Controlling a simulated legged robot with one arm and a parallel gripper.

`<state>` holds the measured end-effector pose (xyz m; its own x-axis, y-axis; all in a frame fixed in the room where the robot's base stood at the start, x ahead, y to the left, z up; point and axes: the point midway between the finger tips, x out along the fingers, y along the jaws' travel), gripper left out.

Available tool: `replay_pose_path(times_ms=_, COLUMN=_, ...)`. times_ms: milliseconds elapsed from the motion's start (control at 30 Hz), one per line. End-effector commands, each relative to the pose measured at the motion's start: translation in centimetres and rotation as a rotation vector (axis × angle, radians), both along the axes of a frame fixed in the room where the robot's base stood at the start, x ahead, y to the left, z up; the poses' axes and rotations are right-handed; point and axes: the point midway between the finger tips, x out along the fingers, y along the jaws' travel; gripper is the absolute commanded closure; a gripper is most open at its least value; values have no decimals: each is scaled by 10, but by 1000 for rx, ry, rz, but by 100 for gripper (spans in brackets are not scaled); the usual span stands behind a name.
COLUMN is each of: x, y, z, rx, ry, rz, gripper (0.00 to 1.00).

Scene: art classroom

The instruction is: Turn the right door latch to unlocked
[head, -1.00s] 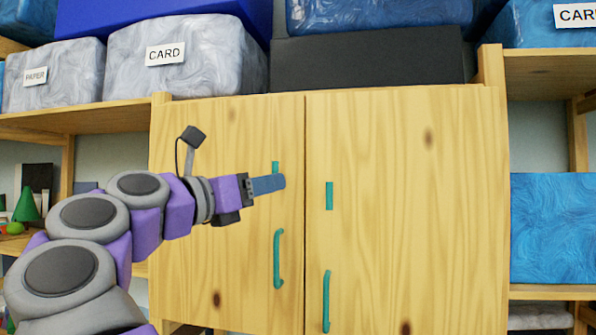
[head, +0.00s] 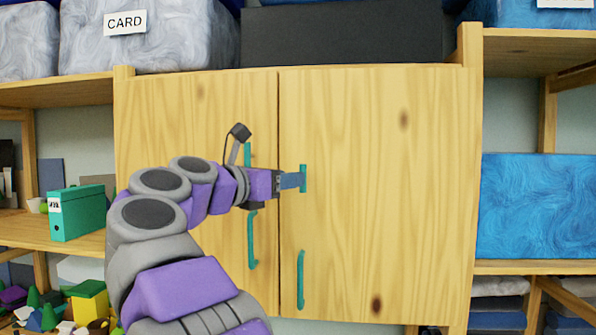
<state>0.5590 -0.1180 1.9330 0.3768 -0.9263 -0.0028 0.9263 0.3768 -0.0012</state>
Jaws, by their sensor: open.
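The right door (head: 390,190) of the wooden cabinet is closed. Its latch (head: 303,170) is a small upright teal bar near the door's inner edge. My gripper (head: 297,181) reaches in from the left, with its blue-grey fingers at the latch and overlapping its middle in the head view. The fingers are open. I cannot tell whether they touch the latch or straddle it. The left door (head: 180,120) is also closed, and its teal latch (head: 247,152) is partly hidden behind my arm.
A teal handle (head: 300,280) hangs low on the right door, and another handle (head: 252,240) is on the left door, close to my arm. Open shelves flank the cabinet, with a green binder (head: 78,212) at left and a blue box (head: 535,205) at right.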

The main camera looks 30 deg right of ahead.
Motion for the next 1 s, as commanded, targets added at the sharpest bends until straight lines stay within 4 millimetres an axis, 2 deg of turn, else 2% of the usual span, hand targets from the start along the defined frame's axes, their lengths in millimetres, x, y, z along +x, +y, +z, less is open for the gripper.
replay_pose_path(times_ms=100, x=7, y=-19, z=2, rx=0, ry=0, rz=-3, gripper=58)
replay_pose_path(times_ms=300, x=15, y=-37, z=2, rx=-1, ry=-2, rz=0, gripper=58)
replay_pose_path(times_ms=667, x=17, y=-41, z=1, rx=-1, ry=-2, rz=1, gripper=58)
replay_pose_path(times_ms=1000, x=17, y=-41, z=1, rx=-1, ry=-2, rz=1, gripper=88)
